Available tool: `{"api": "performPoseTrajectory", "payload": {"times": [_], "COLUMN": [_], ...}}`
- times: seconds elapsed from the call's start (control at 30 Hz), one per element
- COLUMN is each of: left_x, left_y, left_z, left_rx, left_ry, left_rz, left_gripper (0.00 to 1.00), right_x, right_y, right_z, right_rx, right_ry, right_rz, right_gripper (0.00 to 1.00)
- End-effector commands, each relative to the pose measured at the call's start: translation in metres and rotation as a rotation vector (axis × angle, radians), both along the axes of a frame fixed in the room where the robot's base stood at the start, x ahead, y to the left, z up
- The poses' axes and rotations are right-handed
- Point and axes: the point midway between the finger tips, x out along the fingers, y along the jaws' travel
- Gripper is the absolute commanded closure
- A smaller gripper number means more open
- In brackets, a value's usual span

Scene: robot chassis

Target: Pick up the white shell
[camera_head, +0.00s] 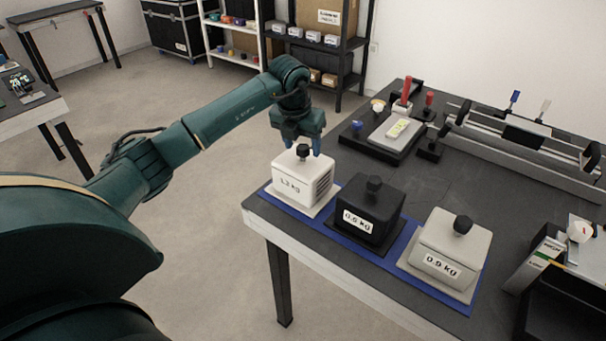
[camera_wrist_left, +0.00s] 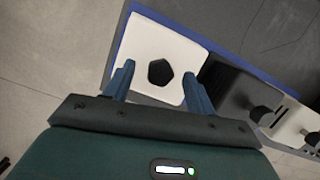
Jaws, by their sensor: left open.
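The white shell (camera_head: 301,181) is a box labelled 1.2 kg with a black knob (camera_head: 303,151) on top. It sits at the left end of a blue mat on the dark table. My left gripper (camera_head: 303,147) is above it, with its fingers pointing down by the knob. In the left wrist view the white shell (camera_wrist_left: 157,50) lies below the open left gripper (camera_wrist_left: 158,75), and the black knob (camera_wrist_left: 160,72) shows between the two blue fingers. The fingers appear apart from the knob. My right gripper is not in view.
A black 0.5 kg box (camera_head: 368,212) stands close to the right of the white shell, then a grey 0.9 kg box (camera_head: 448,247). All stand on the blue mat (camera_head: 401,243). Farther back are a black tray (camera_head: 384,140) and a rail fixture (camera_head: 525,150). Floor lies left of the table edge.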

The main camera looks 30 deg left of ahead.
Motion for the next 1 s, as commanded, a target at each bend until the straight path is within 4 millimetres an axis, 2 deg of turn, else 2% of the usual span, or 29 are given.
{"api": "performPoseTrajectory", "payload": {"times": [0.17, 0.43, 1.0], "left_x": [0.005, 0.006, 0.006], "left_y": [0.0, 0.0, 0.001], "left_z": [-0.019, -0.021, -0.02], "left_rx": [-0.001, -0.001, -0.001], "left_ry": [0.001, -0.001, -0.001], "left_rz": [0.0, -0.001, -0.001], "left_gripper": [0.44, 0.46, 0.93], "right_x": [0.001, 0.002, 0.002], "right_y": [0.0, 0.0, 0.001], "right_z": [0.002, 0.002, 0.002], "right_rx": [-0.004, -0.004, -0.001], "right_ry": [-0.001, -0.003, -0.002], "right_rz": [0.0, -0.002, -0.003], "right_gripper": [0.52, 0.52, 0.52]}}
